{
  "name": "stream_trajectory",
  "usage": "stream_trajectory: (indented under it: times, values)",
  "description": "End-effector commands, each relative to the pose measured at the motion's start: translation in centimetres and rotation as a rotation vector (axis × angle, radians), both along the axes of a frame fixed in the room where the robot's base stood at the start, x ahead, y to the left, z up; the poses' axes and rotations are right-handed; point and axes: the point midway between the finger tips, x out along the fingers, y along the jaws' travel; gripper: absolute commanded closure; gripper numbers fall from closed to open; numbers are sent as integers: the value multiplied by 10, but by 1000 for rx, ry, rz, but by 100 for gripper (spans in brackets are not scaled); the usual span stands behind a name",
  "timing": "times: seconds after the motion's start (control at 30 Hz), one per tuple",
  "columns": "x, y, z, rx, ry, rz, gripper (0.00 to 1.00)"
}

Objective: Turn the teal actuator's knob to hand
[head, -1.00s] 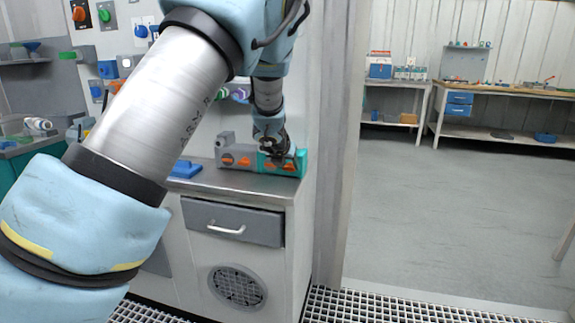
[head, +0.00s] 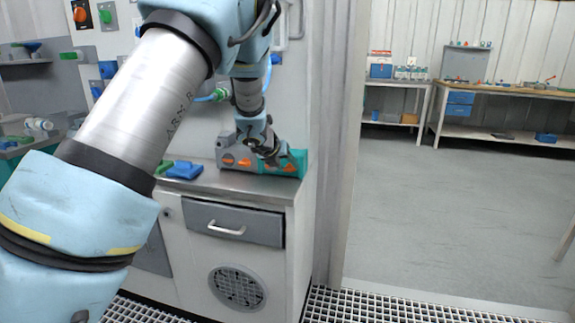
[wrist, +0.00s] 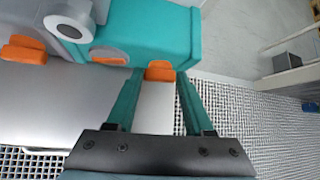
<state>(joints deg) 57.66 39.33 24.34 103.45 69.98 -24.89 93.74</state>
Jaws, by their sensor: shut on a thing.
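The teal actuator (head: 297,163) sits at the right end of a row of joined units on the counter; it fills the top middle of the wrist view (wrist: 165,30). Its orange knob (wrist: 160,71) lies between my fingertips. My gripper (head: 268,153) is in front of the actuator, its fingers (wrist: 158,78) closed about this knob. A second orange knob (wrist: 110,58) on a round grey dial is just left of my left finger. In the head view my gripper hides part of the actuator's front.
A grey unit (head: 228,150) with orange knobs adjoins the actuator on the left. A blue part (head: 183,170) lies left of it on the counter (head: 225,183). A wall post (head: 333,150) stands close on the right; open floor (head: 450,210) lies beyond.

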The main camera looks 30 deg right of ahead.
Motion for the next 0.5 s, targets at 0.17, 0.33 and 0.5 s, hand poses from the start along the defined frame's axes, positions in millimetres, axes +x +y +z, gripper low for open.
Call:
stream_trajectory:
  times: [0.17, 0.33, 0.5]
  values:
    - [5, 5, -3, -121, 112, 4, 100]
    - [8, 8, -6, -241, 222, 4, 100]
    - [9, 10, -10, -359, 333, 3, 100]
